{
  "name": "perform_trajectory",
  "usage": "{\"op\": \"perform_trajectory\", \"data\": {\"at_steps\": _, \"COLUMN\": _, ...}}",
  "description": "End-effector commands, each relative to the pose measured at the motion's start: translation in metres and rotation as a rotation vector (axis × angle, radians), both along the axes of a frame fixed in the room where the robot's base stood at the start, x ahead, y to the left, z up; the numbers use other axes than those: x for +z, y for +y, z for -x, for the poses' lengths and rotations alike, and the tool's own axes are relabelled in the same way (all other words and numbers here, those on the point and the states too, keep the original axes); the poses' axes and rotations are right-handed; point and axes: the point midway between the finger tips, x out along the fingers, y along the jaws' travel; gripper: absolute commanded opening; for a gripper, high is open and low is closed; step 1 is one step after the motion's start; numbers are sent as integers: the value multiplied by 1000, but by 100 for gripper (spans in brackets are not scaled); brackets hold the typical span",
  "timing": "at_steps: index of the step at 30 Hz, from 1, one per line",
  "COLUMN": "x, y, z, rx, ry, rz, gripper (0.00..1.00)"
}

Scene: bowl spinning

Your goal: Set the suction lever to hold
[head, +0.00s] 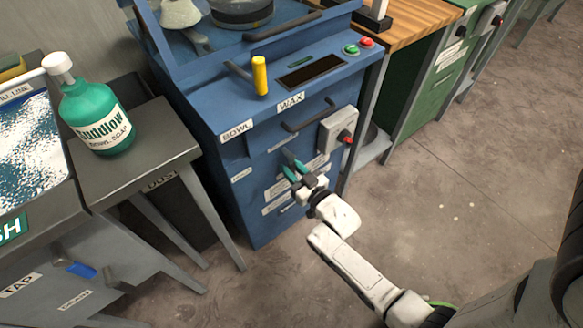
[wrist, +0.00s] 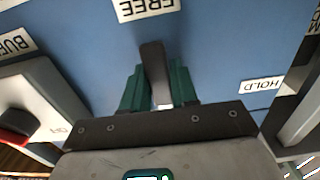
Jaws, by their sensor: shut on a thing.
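The suction lever (wrist: 153,62) is a dark flat bar on the blue machine front. In the wrist view, it stands between the two green fingers of my gripper (wrist: 158,88), which is shut on it. Its end points toward the FREE label (wrist: 146,8) at the top of the picture. The HOLD label (wrist: 260,84) is to the right, apart from the lever. Both labels appear upside down. In the head view, my gripper (head: 295,168) is at the machine's lower front, and the lever is mostly hidden there.
A drawer handle (head: 308,116) is above. A grey stand with a green soap bottle (head: 97,115) is left. Open floor lies right.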

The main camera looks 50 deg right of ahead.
Motion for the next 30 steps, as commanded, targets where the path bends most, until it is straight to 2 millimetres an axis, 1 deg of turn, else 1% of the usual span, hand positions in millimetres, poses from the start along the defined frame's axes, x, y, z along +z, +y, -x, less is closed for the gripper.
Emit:
{"op": "perform_trajectory", "data": {"at_steps": 11, "x": 0, "y": 0, "z": 0, "rx": 0, "ry": -1, "rz": -4, "gripper": 0}}
{"op": "perform_trajectory", "data": {"at_steps": 17, "x": 1, "y": 3, "z": -1, "rx": 1, "ry": -15, "rz": -47, "gripper": 0}}
{"op": "perform_trajectory", "data": {"at_steps": 23, "x": 2, "y": 9, "z": -3, "rx": 2, "ry": -49, "rz": -162, "gripper": 0}}
{"op": "perform_trajectory", "data": {"at_steps": 30, "x": 5, "y": 20, "z": -6, "rx": 2, "ry": -106, "rz": -370, "gripper": 0}}
